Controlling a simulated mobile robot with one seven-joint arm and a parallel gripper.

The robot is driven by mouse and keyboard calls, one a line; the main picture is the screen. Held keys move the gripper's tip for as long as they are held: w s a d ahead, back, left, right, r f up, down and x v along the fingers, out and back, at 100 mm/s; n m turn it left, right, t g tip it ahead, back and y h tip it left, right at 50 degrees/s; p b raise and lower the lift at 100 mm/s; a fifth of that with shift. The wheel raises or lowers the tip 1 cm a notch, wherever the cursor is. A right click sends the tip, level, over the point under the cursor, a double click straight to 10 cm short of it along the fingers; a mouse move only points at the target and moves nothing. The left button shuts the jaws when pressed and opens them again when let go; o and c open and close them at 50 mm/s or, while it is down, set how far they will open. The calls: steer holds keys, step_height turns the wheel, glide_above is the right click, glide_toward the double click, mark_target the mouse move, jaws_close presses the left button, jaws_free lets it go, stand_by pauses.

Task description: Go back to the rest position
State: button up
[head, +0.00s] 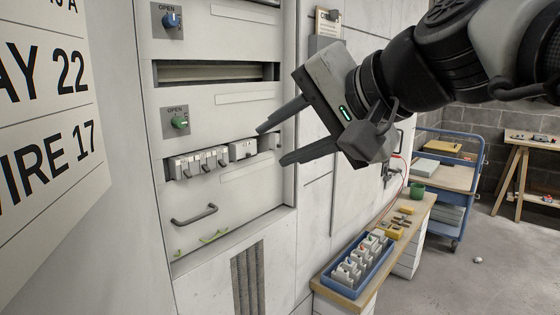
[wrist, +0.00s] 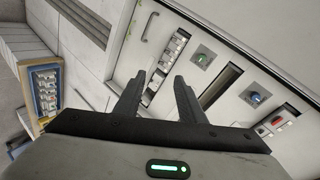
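My gripper (head: 268,144) is open and empty, with its two fingers spread and pointing left toward the cabinet. In the wrist view the open fingertips (wrist: 160,80) show in front of the cabinet face, with nothing between them. The white cabinet (head: 232,195) carries a row of white breakers (head: 205,160) just left of the fingers. Above the row are a green knob (head: 180,122) and a blue knob (head: 171,20), both on plates marked OPEN. I cannot tell the exact gap between the fingertips and the cabinet.
A blue tray (head: 338,288) of white breakers sits on a wooden bench at the lower right, with a green cup (head: 417,190) farther back. A blue cart (head: 483,160) and a wooden table stand behind. A white sign (head: 50,120) is close at left. Floor at right is mostly clear.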

steer(key=s+d+f+n+g+h, duration=0.2)
steer(key=s+d+f+h, duration=0.3)
steer(key=f, duration=0.7)
steer(key=s+d+f+n+g+h, duration=0.1)
steer(key=s+d+f+n+h, duration=0.15)
steer(key=s+d+f, duration=0.65)
step_height(320, 180, up, 21)
steer(key=w+p, duration=0.2)
steer(key=p, duration=2.3)
steer(key=shift+w+a+n+g, duration=0.3)
steer(key=shift+n+g, duration=0.1)
steer(key=shift+n, duration=0.05)
steer(key=shift+f+h, duration=0.15)
steer(key=shift+h, duration=0.1)
